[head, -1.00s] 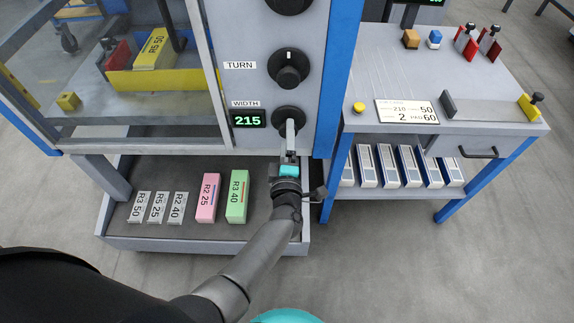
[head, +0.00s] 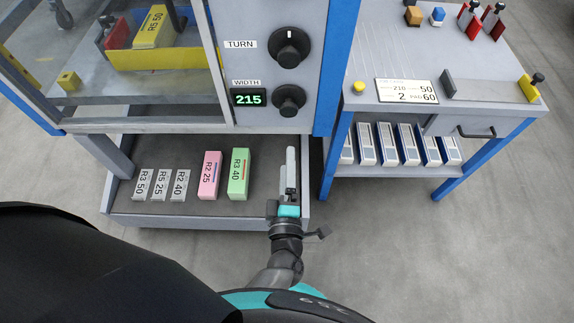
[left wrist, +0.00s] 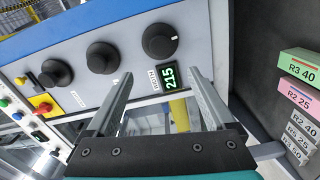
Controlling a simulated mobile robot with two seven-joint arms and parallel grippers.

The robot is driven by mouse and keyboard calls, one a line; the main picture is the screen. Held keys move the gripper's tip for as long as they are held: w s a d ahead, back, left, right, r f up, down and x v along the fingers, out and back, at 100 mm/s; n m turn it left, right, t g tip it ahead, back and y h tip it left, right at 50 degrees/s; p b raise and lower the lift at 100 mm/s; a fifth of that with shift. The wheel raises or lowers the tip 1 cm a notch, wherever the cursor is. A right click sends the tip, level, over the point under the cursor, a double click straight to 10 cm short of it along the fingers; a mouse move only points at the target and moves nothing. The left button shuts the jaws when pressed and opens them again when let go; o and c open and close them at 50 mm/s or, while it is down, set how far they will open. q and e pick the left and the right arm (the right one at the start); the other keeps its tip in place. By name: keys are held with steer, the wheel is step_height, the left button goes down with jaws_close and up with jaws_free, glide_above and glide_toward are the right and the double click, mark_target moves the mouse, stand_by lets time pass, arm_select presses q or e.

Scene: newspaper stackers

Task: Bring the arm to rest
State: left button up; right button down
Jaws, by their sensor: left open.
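My left gripper (head: 289,170) is in front of the machine, below the width knob (head: 288,100), over the right end of the lower tray (head: 180,220). In the left wrist view its two fingers (left wrist: 158,95) are apart with nothing between them. The width knob also shows there (left wrist: 160,41), clear of the fingers. The green display (head: 249,97) beside the knob reads 215. My right gripper is not in view.
The tray holds a pink block (head: 209,175), a green block (head: 238,174) and several grey labelled pieces (head: 161,185). A side table (head: 385,50) with a card (head: 406,91) stands at right. Open floor (head: 430,260) lies in front of it.

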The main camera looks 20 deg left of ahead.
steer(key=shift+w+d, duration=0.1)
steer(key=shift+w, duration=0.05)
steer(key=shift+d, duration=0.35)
